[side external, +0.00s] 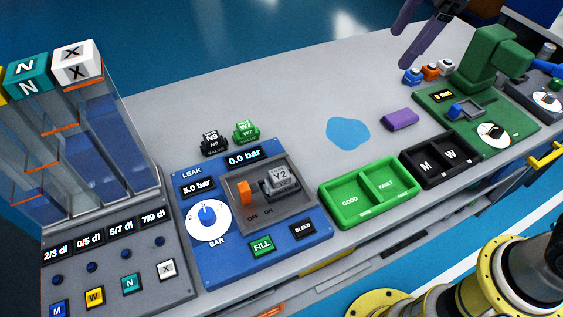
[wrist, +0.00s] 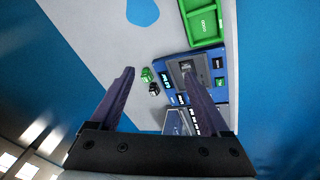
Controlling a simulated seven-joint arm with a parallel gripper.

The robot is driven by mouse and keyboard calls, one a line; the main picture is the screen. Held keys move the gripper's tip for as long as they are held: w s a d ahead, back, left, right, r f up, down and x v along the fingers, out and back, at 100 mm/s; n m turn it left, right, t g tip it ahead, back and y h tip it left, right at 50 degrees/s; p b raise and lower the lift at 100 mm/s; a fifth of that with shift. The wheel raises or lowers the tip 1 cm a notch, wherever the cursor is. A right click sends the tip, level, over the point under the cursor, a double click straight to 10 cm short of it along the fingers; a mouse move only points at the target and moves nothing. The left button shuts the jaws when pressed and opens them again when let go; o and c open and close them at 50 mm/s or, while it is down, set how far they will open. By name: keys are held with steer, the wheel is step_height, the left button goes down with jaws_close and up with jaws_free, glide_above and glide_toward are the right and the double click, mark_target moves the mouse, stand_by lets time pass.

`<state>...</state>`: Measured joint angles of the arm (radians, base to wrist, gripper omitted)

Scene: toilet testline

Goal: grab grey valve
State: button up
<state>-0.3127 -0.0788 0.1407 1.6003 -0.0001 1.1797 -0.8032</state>
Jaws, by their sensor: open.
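The grey valve (side external: 281,180), marked Y2, sits in the recessed grey bay of the blue leak station (side external: 188,246), beside an orange lever (side external: 244,193). In the wrist view the grey valve (wrist: 187,65) is small and near the tip of the right finger. My gripper (side external: 400,47) has purple fingers and hangs above the far side of the table, well apart from the valve. In the wrist view my gripper (wrist: 159,72) is open, with nothing between its fingers.
A black N9 valve (side external: 212,143) and a green W7 valve (side external: 246,132) stand behind the station. A green GOOD/FAULT tray (side external: 327,204) and a black tray (side external: 405,164) lie to its right. A dispenser rack (side external: 118,130) stands left. The table's middle is mostly clear.

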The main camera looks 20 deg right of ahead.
steer(key=w+a+f+n+g, duration=0.2)
steer(key=w+a+f+n, duration=0.35)
steer(key=a, duration=0.65)
steer(key=g+h, duration=0.1)
glide_above(279, 174)
step_height(279, 174, down, 11)
steer(key=f, duration=0.7)
steer(key=shift+s+d, duration=0.1)
steer(key=shift+d, duration=0.1)
steer(key=shift+a+f, duration=0.15)
steer(key=shift+f, duration=3)
jaws_close()
